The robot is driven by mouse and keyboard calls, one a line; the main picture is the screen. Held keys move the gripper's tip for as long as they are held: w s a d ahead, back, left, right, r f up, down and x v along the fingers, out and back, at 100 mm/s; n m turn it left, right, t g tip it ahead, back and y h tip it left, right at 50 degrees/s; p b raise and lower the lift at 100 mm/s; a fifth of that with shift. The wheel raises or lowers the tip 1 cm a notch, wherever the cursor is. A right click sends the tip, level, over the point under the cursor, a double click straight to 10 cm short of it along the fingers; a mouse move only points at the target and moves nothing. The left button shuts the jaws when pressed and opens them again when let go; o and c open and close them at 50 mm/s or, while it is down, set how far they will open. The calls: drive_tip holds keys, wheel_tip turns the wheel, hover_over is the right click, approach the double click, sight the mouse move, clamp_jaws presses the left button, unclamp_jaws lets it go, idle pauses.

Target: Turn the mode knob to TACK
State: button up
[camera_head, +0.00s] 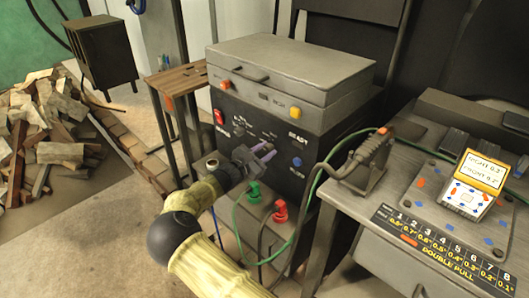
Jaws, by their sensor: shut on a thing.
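The welder's dark front panel (322,155) stands in the middle of the view, with small white markings, a red switch, and a yellow and a blue button. My gripper (266,150) is at the panel, just below the white markings left of the SELECT label. Its two purple-grey fingers are shut on the mode knob, which is mostly hidden behind them. The knob's pointer and the TACK marking cannot be read.
Green and red plugs (279,211) with cables sit low on the front, close beside my arm. A torch (365,158) and a yellow-screened device (472,182) are on the right bench.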

drive_tip(key=shift+a+f+m+b, duration=0.15)
drive_tip(key=shift+m+b, duration=0.2)
drive_tip(key=shift+m, duration=1.15)
drive_tip(key=o, duration=1)
drive_tip(key=shift+c, duration=0.2)
drive_tip(key=p+v, duration=0.2)
drive_tip(key=v, duration=1.5)
drive_tip(key=shift+a, duration=0.2)
drive_tip(key=shift+s, duration=0.1)
